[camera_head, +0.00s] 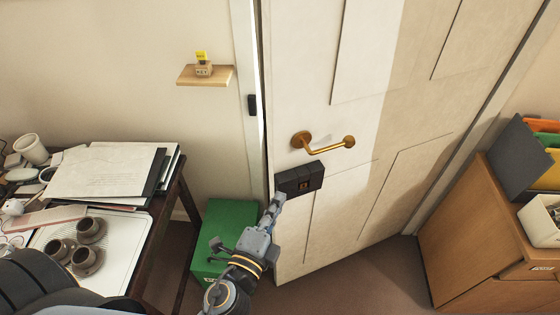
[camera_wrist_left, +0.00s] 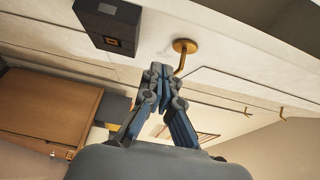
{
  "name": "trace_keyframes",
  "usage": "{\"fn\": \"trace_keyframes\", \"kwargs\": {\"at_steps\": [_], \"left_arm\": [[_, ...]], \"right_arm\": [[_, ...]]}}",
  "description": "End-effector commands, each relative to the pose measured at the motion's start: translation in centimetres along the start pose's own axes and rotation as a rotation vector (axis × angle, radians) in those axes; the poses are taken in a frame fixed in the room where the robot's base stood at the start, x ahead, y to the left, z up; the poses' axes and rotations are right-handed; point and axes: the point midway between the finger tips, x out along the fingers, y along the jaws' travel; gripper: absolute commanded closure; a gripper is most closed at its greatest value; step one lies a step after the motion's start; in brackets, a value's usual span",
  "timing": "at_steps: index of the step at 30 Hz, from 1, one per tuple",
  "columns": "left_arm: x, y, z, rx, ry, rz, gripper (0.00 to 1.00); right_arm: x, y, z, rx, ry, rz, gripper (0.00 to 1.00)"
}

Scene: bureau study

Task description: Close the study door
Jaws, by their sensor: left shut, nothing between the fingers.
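The study door (camera_head: 365,120) is pale and panelled and stands slightly ajar, with a bright gap between its left edge and the door frame (camera_head: 244,60). A brass lever handle (camera_head: 325,143) is on its face, above a dark lock box (camera_head: 298,180). The handle (camera_wrist_left: 181,50) and lock box (camera_wrist_left: 108,22) also show in the left wrist view. My left gripper (camera_head: 279,200) is shut and empty, just below the lock box near the door's left edge. Its closed fingertips (camera_wrist_left: 160,73) show in the left wrist view. I cannot tell whether they touch the door. My right gripper is out of view.
A green box (camera_head: 228,228) stands on the floor left of the door. A desk with papers (camera_head: 105,172) and several brown cups is at the left. A small shelf (camera_head: 206,76) hangs on the wall. A wooden cabinet (camera_head: 470,235) stands at the right.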

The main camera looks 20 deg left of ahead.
Motion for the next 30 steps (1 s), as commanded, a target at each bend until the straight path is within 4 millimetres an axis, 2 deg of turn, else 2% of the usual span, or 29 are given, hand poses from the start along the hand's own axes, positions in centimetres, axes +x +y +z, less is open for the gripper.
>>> {"fn": "trace_keyframes", "kwargs": {"at_steps": [1,6,9,12,19,30], "left_arm": [[1.3,-0.9,0.0,0.001,0.0,-0.004,1.0],[5.0,-0.7,0.0,0.0,-0.001,-0.003,1.0],[6.8,-0.6,0.2,0.001,0.0,-0.003,1.0],[7.7,-0.4,1.5,0.001,-0.001,-0.001,1.0],[8.9,-0.1,2.7,-0.001,0.001,-0.001,1.0],[9.1,-0.1,2.9,-0.001,0.001,-0.001,1.0]], "right_arm": [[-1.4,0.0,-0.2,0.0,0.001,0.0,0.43],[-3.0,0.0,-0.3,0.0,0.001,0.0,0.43],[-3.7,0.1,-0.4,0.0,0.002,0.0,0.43],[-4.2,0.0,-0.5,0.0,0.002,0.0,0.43],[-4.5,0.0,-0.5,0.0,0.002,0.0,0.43],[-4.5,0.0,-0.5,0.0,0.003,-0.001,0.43]]}}
